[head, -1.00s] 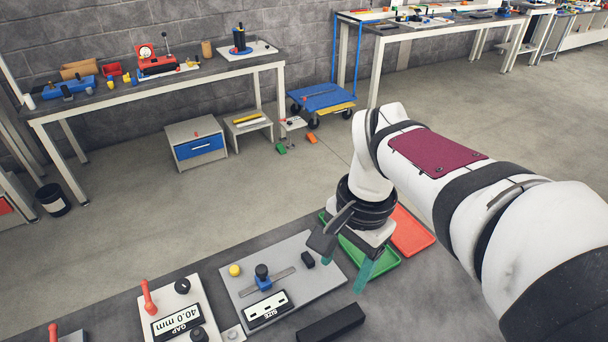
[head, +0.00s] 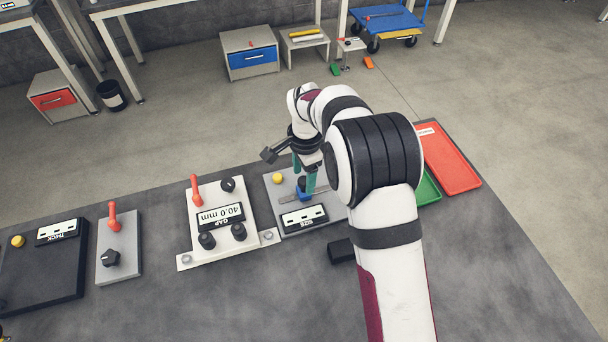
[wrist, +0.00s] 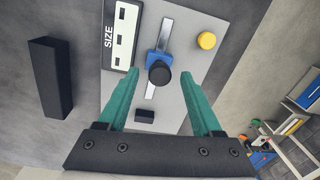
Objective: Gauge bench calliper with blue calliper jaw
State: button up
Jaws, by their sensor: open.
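The bench calliper is a grey plate (head: 274,208) with a metal rail (wrist: 166,28) and a SIZE display (head: 303,218) showing only dashes. It also fills the middle of the wrist view (wrist: 178,108). The blue calliper jaw (wrist: 152,58) sits on the rail, with a black knob (wrist: 160,75) on top. A small black block (wrist: 144,116) lies on the plate near the rail's end. My gripper (wrist: 159,76) is open above the calliper, its teal fingers either side of the knob in the wrist view. Contact cannot be told; the arm partly covers the plate in the head view.
A yellow button (wrist: 206,40) is on the calliper plate. A black bar (wrist: 50,75) lies beside it. Green (head: 428,188) and red (head: 450,160) trays lie right.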

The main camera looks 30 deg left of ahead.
jog(key=shift+f, duration=0.45)
grip_shut()
jog(key=shift+r, duration=0.1)
dwell(1.0)
